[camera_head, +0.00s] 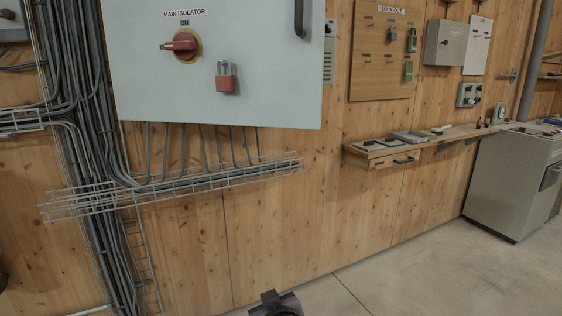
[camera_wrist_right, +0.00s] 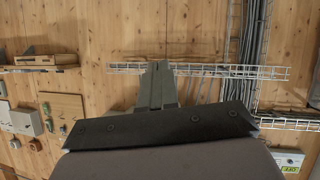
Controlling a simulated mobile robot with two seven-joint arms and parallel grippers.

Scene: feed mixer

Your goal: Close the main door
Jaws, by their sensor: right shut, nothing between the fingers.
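The main door is the large light-grey front (camera_head: 215,100) labelled "MAIN ISOLATOR" in the head view, at the upper left of the wooden wall. It carries a red rotary switch (camera_head: 183,46) on a yellow disc, a red padlock (camera_head: 226,78) and a dark handle (camera_head: 299,18) near its right edge. Its top is cut off, and I cannot tell whether it stands slightly ajar. In the right wrist view, which looks upside down, my right gripper (camera_wrist_right: 157,75) is shut and empty, its fingertips apart from the wall. My left gripper is not in view.
A wire cable tray (camera_head: 180,188) runs below the door, with cables rising from it. To the right are a lock-out board (camera_head: 360,60), a shelf (camera_head: 385,150) and a grey cabinet (camera_head: 510,180). The concrete floor (camera_head: 420,270) is clear at lower right.

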